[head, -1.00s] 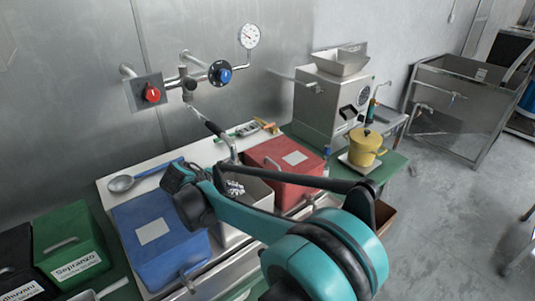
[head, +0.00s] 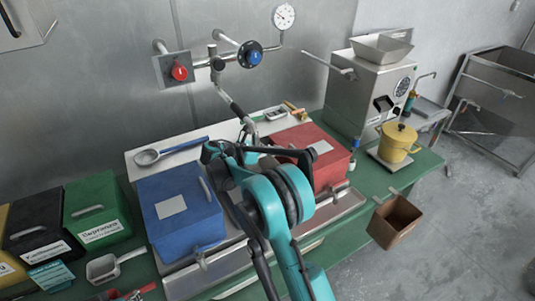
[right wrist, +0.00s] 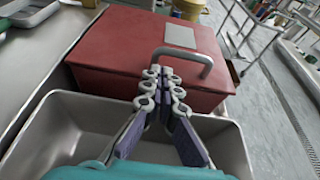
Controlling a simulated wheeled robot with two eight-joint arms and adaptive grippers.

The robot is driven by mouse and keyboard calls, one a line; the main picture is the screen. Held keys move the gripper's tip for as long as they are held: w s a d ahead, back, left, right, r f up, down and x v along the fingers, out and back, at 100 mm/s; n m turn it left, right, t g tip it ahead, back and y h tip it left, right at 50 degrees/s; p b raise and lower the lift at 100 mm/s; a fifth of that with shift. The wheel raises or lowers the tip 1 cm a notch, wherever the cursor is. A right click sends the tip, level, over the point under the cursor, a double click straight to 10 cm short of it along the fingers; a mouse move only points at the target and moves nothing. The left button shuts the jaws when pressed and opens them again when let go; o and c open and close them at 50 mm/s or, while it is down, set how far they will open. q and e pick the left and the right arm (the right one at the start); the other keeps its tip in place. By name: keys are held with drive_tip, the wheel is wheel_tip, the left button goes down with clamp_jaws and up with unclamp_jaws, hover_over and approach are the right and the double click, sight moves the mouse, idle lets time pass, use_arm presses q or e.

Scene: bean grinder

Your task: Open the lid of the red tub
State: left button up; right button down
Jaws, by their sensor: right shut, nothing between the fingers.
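The red tub (head: 335,168) stands right of the middle in the head view, partly hidden by my right arm. Its red lid (right wrist: 118,48) is down in the right wrist view, with a grey label (right wrist: 180,36) and a grey bar handle (right wrist: 190,53) along the near edge. My right gripper (right wrist: 164,72) is shut and empty. Its fingertips appear just in front of the handle; I cannot tell whether they touch it. The fingers are above an open grey metal bin (right wrist: 62,118). In the head view my arm hides these fingers. My left gripper is not in view.
The blue tub (head: 180,235) stands left of my arm. Green (head: 95,195) and black (head: 35,225) tubs stand further left. A metal grinder (head: 365,90), a yellow pot (head: 398,143) and a brown box (head: 395,222) are on the right. A tap pipe rises behind.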

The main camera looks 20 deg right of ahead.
drive_tip(key=x, duration=0.2)
drive_tip(key=shift+d+f, duration=0.1)
drive_tip(key=shift+d, duration=0.25)
drive_tip(key=r+p, duration=0.1)
drive_tip(key=r, duration=0.1)
drive_tip(key=d+r+p, duration=0.1)
drive_tip(key=r, duration=0.1)
drive_tip(key=shift+w+r, duration=0.1)
drive_tip(key=shift+r, duration=0.3)
drive_tip(key=shift+d, duration=0.1)
idle(0.8)
